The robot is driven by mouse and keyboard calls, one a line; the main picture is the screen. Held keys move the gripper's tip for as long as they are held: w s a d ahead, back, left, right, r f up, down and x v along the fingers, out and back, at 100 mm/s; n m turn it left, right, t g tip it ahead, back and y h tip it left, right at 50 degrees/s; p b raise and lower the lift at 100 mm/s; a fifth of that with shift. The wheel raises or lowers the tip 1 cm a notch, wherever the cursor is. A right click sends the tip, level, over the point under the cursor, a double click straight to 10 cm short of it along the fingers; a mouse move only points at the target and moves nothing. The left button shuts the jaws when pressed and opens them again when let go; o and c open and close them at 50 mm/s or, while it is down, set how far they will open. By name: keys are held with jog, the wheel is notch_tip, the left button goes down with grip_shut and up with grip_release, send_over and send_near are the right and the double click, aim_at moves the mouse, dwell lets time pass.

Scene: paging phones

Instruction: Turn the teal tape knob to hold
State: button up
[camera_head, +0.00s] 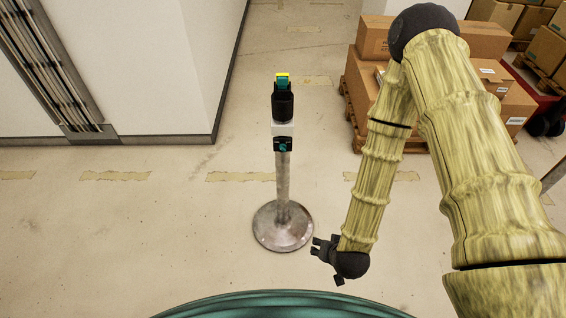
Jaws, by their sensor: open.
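A metal post (283,187) stands upright on a round base (283,226) in the middle of the view. Near its top is a black holder with a teal and yellow piece (283,82). Lower down, under a white label, is a small dark box with a teal knob (283,147); its setting is too small to read. My gripper (318,247) is open and empty, low and just right of the post's base in the picture, well below the knob. It appears to touch nothing.
Stacked cardboard boxes (486,41) stand on a pallet at the back right. A white wall (155,65) with a corner lies at the left. The floor (120,235) around the post is clear.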

jog(key=w+a+m+t+b, duration=0.1)
jog(key=w+a+t+b, duration=0.3)
jog(key=w, duration=0.3)
jog(key=w+a+m+t+b, duration=0.2)
jog(key=w+a+b, duration=0.2)
jog(key=w+b, duration=0.3)
jog(key=m+t+h+b, duration=0.1)
jog(key=m+t+b, duration=0.3)
jog(key=t+b, duration=0.3)
send_near(283, 151)
jog(key=shift+g, duration=0.6)
jog(key=w, duration=0.3)
jog(key=w+r+b, duration=0.1)
jog(key=w, duration=0.5)
jog(key=shift+a+r+b, duration=0.1)
jog(key=shift+r+b, duration=0.05)
jog(key=shift+b, duration=0.25)
jog(key=c, duration=1)
jog(key=shift+c, duration=0.2)
